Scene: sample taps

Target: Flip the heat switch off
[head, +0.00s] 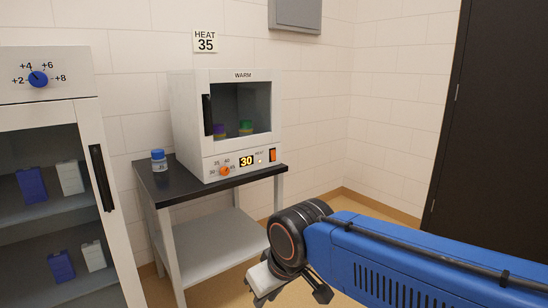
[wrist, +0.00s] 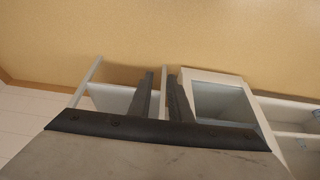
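The heat switch (head: 272,155) is a small orange rocker at the right end of the front panel of the white warming cabinet (head: 190,125), under the word HEAT. Its rocker position is too small to tell. A lit display (head: 246,161) beside it reads 30, and a small lamp glows between them. My gripper (head: 291,297) is low in front of the cabinet's stand, well below and apart from the switch. In the wrist view my gripper (wrist: 162,75) shows two dark fingers apart with nothing between them. The switch cannot be made out in the wrist view.
The cabinet stands on a black-topped table (head: 160,190) with a lower shelf. A blue-capped jar (head: 158,160) stands at its left. An orange dial (head: 225,171) is on the panel. A fridge (head: 50,215) stands at left. A sign (head: 206,41) reads HEAT 35. Floor at right is clear.

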